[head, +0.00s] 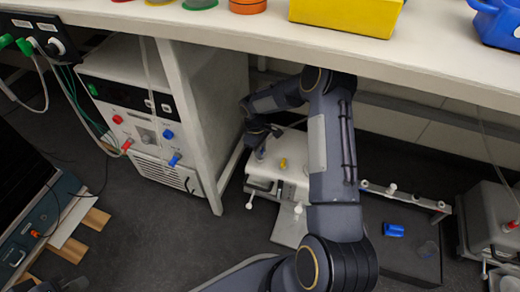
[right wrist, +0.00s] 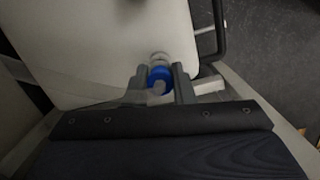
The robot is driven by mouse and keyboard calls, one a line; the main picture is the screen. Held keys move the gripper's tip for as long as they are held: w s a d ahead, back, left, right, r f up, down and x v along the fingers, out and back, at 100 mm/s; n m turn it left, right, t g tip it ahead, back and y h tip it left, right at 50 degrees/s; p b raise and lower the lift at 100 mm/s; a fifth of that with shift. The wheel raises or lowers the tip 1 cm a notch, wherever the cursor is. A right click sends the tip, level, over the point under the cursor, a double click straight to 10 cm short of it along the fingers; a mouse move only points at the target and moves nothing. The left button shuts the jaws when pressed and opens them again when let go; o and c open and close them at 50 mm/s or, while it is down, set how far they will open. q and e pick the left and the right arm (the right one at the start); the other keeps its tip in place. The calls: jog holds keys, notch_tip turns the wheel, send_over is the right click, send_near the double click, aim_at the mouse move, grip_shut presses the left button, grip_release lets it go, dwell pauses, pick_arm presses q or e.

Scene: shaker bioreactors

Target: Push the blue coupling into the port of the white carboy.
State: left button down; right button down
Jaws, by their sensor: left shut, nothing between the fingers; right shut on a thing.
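The white carboy (head: 291,176) stands low under the bench in the head view. Its pale surface (right wrist: 120,35) fills the upper part of the right wrist view. My right gripper (head: 260,147) is at the carboy's far left top, reached under the bench edge. In the right wrist view my right gripper (right wrist: 159,84) is shut on the blue coupling (right wrist: 160,73). A pale, clear port-like piece (right wrist: 159,57) lies directly ahead of the coupling; I cannot tell how far they are engaged. My left gripper (head: 72,285) shows only partly at the bottom left edge, shut and empty.
The bench top (head: 230,22) overhangs the carboy, with a table leg (head: 192,125) to its left. A white control unit (head: 150,115) with tubes stands further left. On the right are a dark tray (head: 405,262) with a blue piece (head: 393,230) and a rail (head: 410,198).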

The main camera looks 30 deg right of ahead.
jog(key=shift+f+b, duration=0.65)
jog(key=shift+f, duration=0.35)
dwell(0.8)
jog(key=c, duration=1.1)
grip_release()
jog(key=shift+c, duration=0.2)
